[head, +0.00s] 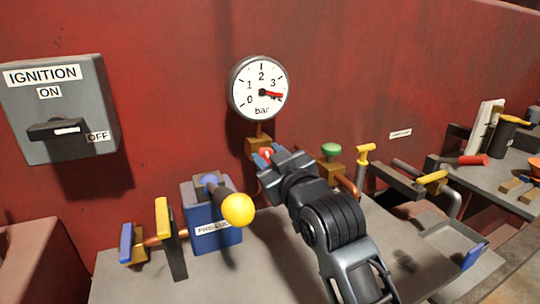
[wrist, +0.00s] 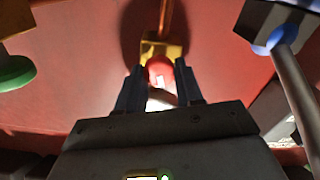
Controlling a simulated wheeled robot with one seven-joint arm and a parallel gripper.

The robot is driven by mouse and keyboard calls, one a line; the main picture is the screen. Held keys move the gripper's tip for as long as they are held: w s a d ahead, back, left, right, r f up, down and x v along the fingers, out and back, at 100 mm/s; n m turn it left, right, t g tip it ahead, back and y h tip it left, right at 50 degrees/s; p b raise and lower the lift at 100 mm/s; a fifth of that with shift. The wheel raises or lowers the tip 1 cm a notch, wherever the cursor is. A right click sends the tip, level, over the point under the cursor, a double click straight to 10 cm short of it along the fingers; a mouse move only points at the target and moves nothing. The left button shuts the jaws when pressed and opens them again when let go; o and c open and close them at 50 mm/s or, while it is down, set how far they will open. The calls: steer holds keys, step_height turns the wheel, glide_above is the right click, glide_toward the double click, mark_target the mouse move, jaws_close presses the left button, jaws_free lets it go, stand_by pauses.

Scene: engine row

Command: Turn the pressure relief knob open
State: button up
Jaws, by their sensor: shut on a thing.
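The red knob (wrist: 160,70) sits on a brass block (wrist: 162,48) under a copper pipe. In the wrist view it lies between the fingers of my gripper (wrist: 160,90), which is shut on it. In the head view the red knob (head: 264,154) shows only in part behind my gripper (head: 266,160), below the pressure gauge (head: 259,88). The gauge is marked in bar and its red needle points right, a little past 3. My gripper hides most of the knob and any marking on it.
A blue box (head: 212,225) with a yellow-balled lever (head: 238,209) stands left of my gripper. A green knob (head: 331,150) and a yellow T-handle (head: 365,153) stand to the right. The grey ignition switch (head: 60,110) is on the red wall, its handle toward OFF.

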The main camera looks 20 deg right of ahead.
steer(key=n+p, duration=0.1)
steer(key=n, duration=0.6)
steer(key=shift+a, duration=0.1)
steer(key=n, duration=0.7)
steer(key=shift+f, duration=0.2)
stand_by(0.4)
steer(key=o, duration=1)
steer(key=shift+s+b, duration=0.35)
steer(key=shift+s, duration=3.55)
